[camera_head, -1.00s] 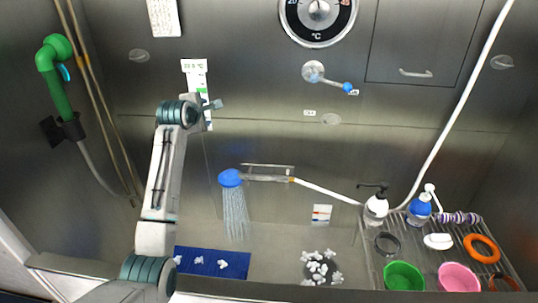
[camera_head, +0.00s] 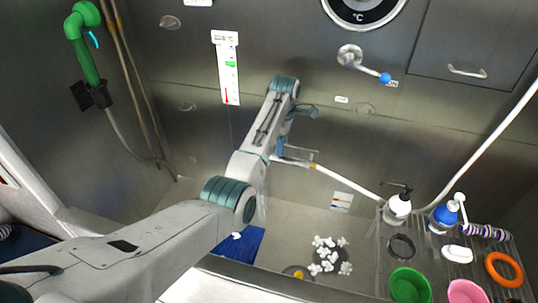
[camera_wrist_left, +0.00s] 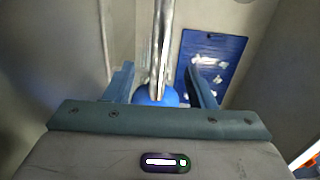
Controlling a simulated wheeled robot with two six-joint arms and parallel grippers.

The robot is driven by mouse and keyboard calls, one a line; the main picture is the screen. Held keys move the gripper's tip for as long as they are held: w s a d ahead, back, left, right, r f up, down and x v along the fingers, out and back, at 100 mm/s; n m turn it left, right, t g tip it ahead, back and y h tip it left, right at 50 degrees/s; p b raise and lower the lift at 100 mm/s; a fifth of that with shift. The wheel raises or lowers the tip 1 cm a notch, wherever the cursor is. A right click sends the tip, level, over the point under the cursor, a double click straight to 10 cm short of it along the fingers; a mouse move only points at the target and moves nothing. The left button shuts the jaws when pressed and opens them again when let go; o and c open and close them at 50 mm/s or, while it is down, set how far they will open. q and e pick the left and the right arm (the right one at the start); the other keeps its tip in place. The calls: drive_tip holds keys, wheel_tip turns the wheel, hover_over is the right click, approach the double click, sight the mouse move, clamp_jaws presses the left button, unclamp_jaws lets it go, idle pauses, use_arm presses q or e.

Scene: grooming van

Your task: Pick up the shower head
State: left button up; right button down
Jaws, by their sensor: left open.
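The shower head has a blue head (camera_head: 279,146) and a metallic handle (camera_head: 300,162) joined to a white hose. It is at the wall rack; my left arm hides part of it in the head view. My left gripper (camera_head: 298,118) is open beside it, in front of the back wall. In the left wrist view, the blue head (camera_wrist_left: 155,97) and handle (camera_wrist_left: 160,45) lie between the two teal fingers of the left gripper (camera_wrist_left: 160,75). I cannot tell whether the fingers touch it. My right gripper is out of view.
A blue mat (camera_head: 245,248) and white clumps (camera_head: 330,255) lie in the tub below. A rack (camera_head: 375,255) at right holds bottles, bowls and rings. A wall lever (camera_head: 362,63) sits above. A green sprayer (camera_head: 85,45) hangs at left.

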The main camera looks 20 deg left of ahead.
sight(283, 157)
use_arm(q)
drive_tip(key=shift+a+f, duration=0.1)
drive_tip(key=shift+f, duration=0.25)
drive_tip(key=shift+d+f, duration=0.2)
drive_tip(key=shift+f, duration=0.1)
wheel_tip(283, 157, down, 4)
drive_tip(key=p, duration=0.2)
drive_tip(key=shift+f+p, duration=0.2)
drive_tip(key=shift+p, duration=0.15)
drive_tip(key=shift+s+a+f, duration=0.1)
drive_tip(key=shift+f, duration=0.3)
drive_tip(key=c, duration=0.4)
clamp_jaws()
